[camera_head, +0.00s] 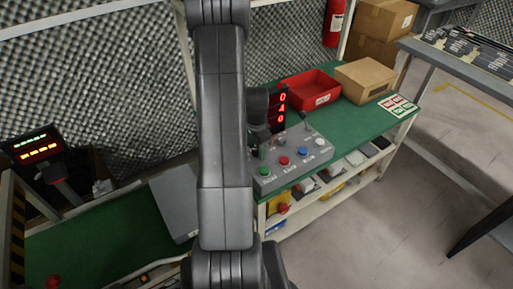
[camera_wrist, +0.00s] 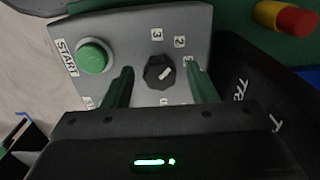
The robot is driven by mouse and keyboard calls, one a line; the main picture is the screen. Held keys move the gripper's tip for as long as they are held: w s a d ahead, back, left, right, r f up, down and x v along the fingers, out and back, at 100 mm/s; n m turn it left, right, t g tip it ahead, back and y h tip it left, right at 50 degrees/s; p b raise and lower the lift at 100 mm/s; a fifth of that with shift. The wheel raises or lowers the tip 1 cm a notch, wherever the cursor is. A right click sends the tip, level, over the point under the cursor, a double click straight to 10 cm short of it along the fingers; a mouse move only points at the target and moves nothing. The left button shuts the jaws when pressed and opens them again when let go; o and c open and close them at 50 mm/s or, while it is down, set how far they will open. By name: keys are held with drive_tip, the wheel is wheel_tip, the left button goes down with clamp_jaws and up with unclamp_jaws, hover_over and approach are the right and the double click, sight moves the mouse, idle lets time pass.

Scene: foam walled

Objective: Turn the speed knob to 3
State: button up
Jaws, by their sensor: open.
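The speed knob (camera_wrist: 158,72) is a dark knob on a grey control panel (camera_wrist: 205,20). Its white mark points right and slightly up, toward a partly hidden label below the 2. The label 3 (camera_wrist: 157,34) sits above the knob, and the 2 (camera_wrist: 179,41) is up and to the right. My gripper (camera_wrist: 158,68) is open, with one green finger on each side of the knob. I cannot tell whether either finger touches it. In the head view, the grey control box (camera_head: 312,167) stands on the green bench, with my gripper (camera_head: 260,146) over its left end.
A green START button (camera_wrist: 92,57) is left of the knob. A red and yellow button (camera_wrist: 287,18) is at the upper right. Several coloured buttons and a lever are on the box. A red bin (camera_head: 310,90) and a cardboard box (camera_head: 365,80) stand behind it.

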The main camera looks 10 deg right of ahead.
drive_tip(key=c, duration=1)
drive_tip(key=shift+o, duration=0.2)
drive_tip(key=shift+n, duration=0.3)
drive_tip(key=n+b, duration=0.1)
drive_tip(key=n, duration=0.2)
drive_tip(key=shift+n+b, duration=0.7)
drive_tip(key=shift+n, duration=2)
drive_tip(key=shift+r, duration=0.1)
drive_tip(key=o, duration=1)
drive_tip(key=shift+c, duration=0.2)
